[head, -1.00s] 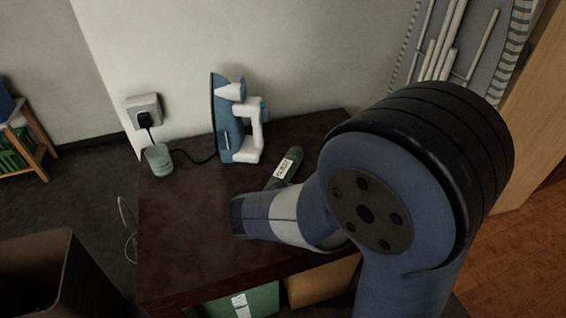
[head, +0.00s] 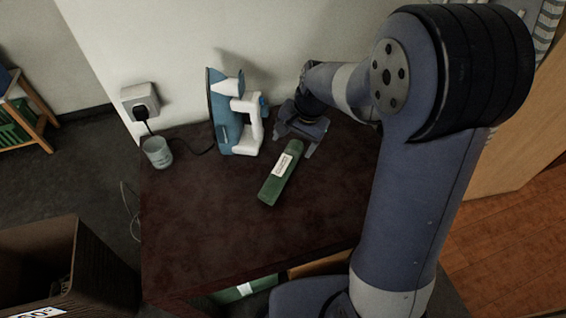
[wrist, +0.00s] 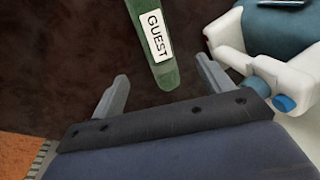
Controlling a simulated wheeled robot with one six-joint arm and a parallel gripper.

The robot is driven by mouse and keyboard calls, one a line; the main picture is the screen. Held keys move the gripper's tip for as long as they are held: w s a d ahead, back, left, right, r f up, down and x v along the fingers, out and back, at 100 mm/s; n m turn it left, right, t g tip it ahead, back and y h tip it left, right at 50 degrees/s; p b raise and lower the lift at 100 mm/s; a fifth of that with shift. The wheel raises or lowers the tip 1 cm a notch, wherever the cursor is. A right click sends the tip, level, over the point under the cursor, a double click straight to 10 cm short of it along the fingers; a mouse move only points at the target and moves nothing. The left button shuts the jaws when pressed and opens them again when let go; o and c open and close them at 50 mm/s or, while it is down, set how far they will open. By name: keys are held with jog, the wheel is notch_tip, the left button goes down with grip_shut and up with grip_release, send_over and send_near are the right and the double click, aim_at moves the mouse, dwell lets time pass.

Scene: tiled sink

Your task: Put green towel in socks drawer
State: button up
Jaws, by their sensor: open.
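The green towel (head: 279,178) is a folded, narrow roll with a white label. It lies on the dark red-brown tabletop. In the wrist view its label reads "GUEST" on the towel (wrist: 166,72). My gripper (head: 295,141) is open and empty behind the towel's far end, close to the iron. In the wrist view the towel's end shows between the spread fingertips of my gripper (wrist: 162,71); I cannot tell the height gap. No drawer marked for socks can be made out.
A blue and white iron (head: 231,112) stands just left of my gripper; it also shows in the wrist view (wrist: 262,50). A cup (head: 157,152) stands at the table's left edge. The tabletop's front left is clear.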

aim_at(286, 162)
jog(key=x, duration=1)
jog(key=shift+s+f+b, duration=0.15)
jog(key=shift+s+b, duration=0.15)
jog(key=shift+c, duration=0.2)
jog(key=c, duration=1.1)
